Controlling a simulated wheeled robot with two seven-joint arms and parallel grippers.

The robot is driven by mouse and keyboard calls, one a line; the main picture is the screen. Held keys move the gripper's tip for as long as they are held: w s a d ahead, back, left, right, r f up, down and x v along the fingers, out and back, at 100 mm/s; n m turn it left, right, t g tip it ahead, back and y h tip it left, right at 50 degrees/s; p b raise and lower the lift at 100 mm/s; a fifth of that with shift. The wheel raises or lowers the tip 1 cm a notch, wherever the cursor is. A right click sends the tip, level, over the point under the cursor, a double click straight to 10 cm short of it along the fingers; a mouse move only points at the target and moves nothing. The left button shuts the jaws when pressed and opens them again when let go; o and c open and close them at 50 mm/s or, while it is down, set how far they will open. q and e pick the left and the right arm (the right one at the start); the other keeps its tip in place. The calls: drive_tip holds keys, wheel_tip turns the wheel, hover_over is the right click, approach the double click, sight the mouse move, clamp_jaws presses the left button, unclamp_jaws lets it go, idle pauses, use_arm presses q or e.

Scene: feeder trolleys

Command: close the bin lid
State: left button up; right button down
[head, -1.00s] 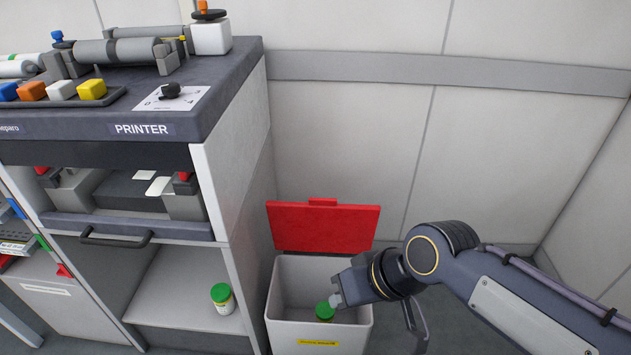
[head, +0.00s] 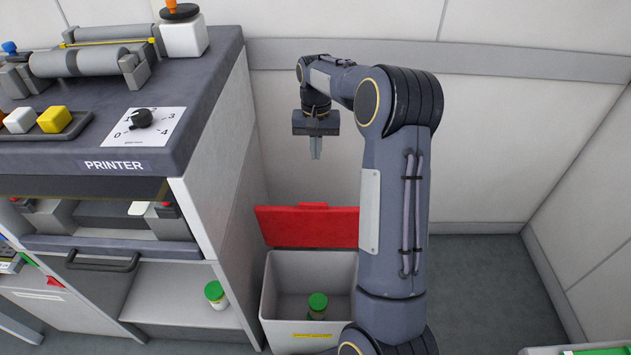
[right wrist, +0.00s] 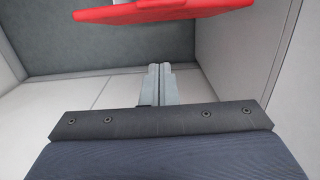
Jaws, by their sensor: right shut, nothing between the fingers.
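The bin (head: 283,288) is a light grey open box on the floor beside the printer cabinet. Its red lid (head: 303,226) stands raised at the back of the bin. A jar with a green cap (head: 317,305) stands inside the bin. My right gripper (head: 316,156) points down above and behind the raised lid, apart from it, shut and empty. In the right wrist view its fingers (right wrist: 160,84) are together, and the red lid (right wrist: 165,11) shows at the top. My right arm hides the right side of the bin and lid. My left gripper is not in view.
The printer cabinet (head: 212,165) stands close at the left of the bin. Another green-capped jar (head: 215,296) is on its lower shelf. A wall (head: 480,140) is behind.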

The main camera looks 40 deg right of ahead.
drive_tip(key=shift+s+a+f+b, duration=0.25)
drive_tip(key=shift+s+a+f, duration=0.3)
drive_tip(key=shift+f, duration=1.25)
drive_tip(key=shift+s+a+f+b, duration=0.2)
drive_tip(key=shift+s+a+f, duration=0.35)
drive_tip(key=shift+f, duration=1.2)
drive_tip(key=shift+s+a+f+b, duration=0.35)
drive_tip(key=shift+s+f, duration=0.35)
drive_tip(key=shift+f, duration=1.1)
